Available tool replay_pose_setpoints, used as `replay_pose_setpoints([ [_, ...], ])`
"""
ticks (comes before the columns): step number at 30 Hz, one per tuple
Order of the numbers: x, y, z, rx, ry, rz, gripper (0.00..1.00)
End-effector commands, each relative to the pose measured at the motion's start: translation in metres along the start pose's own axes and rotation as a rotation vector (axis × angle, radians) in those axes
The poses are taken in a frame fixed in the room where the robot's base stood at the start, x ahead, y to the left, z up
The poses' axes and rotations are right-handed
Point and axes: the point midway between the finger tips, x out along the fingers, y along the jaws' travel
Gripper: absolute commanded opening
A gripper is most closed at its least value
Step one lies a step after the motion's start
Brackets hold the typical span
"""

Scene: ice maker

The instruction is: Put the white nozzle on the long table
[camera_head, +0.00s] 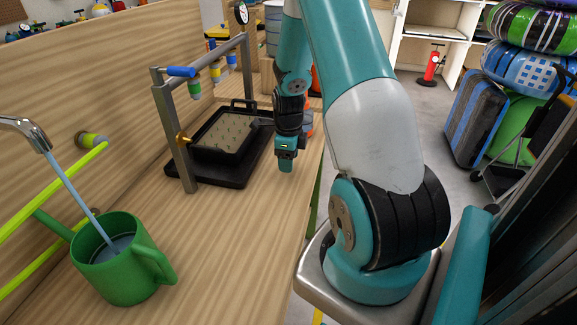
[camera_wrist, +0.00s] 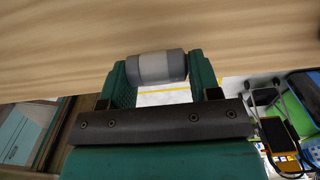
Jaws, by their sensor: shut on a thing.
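My gripper (camera_head: 286,163) hangs pointing down near the right edge of the long wooden table (camera_head: 235,235), right of the black tray. In the wrist view my gripper (camera_wrist: 160,75) is shut on the white nozzle (camera_wrist: 155,67), a short cylinder with a white band and grey ends. It lies crosswise between the two green fingers. The wooden surface (camera_wrist: 160,25) fills the upper part of the wrist view, with floor showing below the nozzle. In the head view the nozzle cannot be made out. I cannot tell whether it touches the table.
A green mug (camera_head: 120,262) stands at the front left under a running tap (camera_head: 25,130). Bare tabletop lies between mug and gripper. Floor (camera_head: 425,125) lies to the right.

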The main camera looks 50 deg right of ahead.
Motion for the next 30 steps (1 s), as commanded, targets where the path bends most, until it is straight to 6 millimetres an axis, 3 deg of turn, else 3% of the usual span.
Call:
replay_pose_setpoints([
  [5,0.025,0.001,0.000,0.000,0.002,0.004,0.31],
  [17,0.032,0.001,0.000,-0.001,0.001,0.002,0.31],
  [18,0.031,0.000,0.000,-0.001,0.001,0.001,0.64],
  [21,0.030,0.001,0.000,-0.001,0.001,0.001,0.82],
  [30,0.027,0.000,0.000,-0.001,0.001,0.001,0.82],
])
